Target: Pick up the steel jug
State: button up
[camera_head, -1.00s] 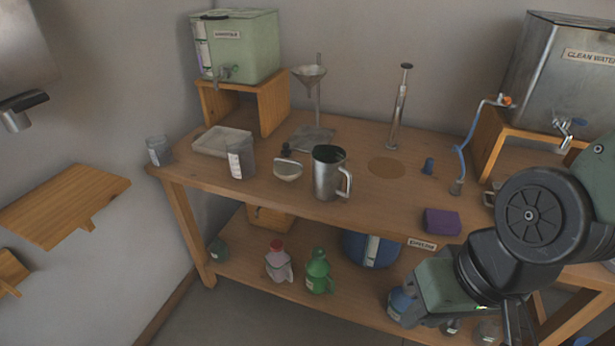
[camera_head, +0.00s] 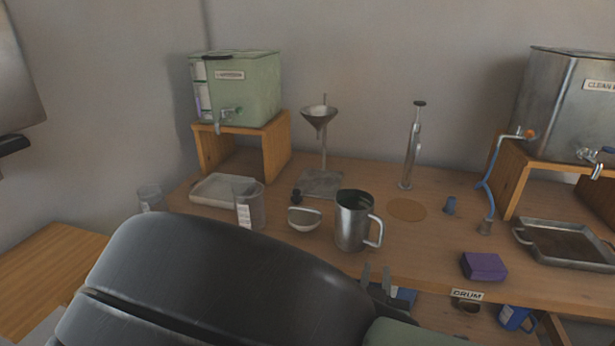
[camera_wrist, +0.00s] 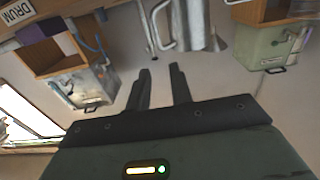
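The steel jug (camera_head: 352,226) stands upright on the wooden table, its handle (camera_head: 376,231) facing right. In the wrist view, which looks upside down, the jug (camera_wrist: 194,24) is at the top edge, partly cut off, with its handle beside it. My gripper (camera_head: 376,277) is in front of and below the jug in the head view, largely hidden by my arm. In the wrist view my gripper (camera_wrist: 161,68) shows two fingers apart with nothing between them. The fingers are clear of the jug.
A small strainer bowl (camera_head: 304,218) and a clear beaker (camera_head: 249,204) stand left of the jug. A funnel stand (camera_head: 321,183) is behind it. A purple block (camera_head: 483,266) and a metal tray (camera_head: 566,263) lie to the right. The table's front edge runs below the jug.

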aim_at(383, 232)
jog(key=p+x, duration=0.1)
jog(key=x, duration=0.9)
jog(key=shift+w+d+p, duration=0.2)
jog(key=shift+w+p, duration=0.1)
jog(key=shift+p, duration=0.05)
jog(key=shift+f+p+x, duration=0.2)
jog(key=shift+p+x, duration=0.5)
jog(key=shift+x, duration=2.2)
jog(key=shift+s+d, duration=0.1)
jog(key=shift+d, duration=0.05)
grip_shut()
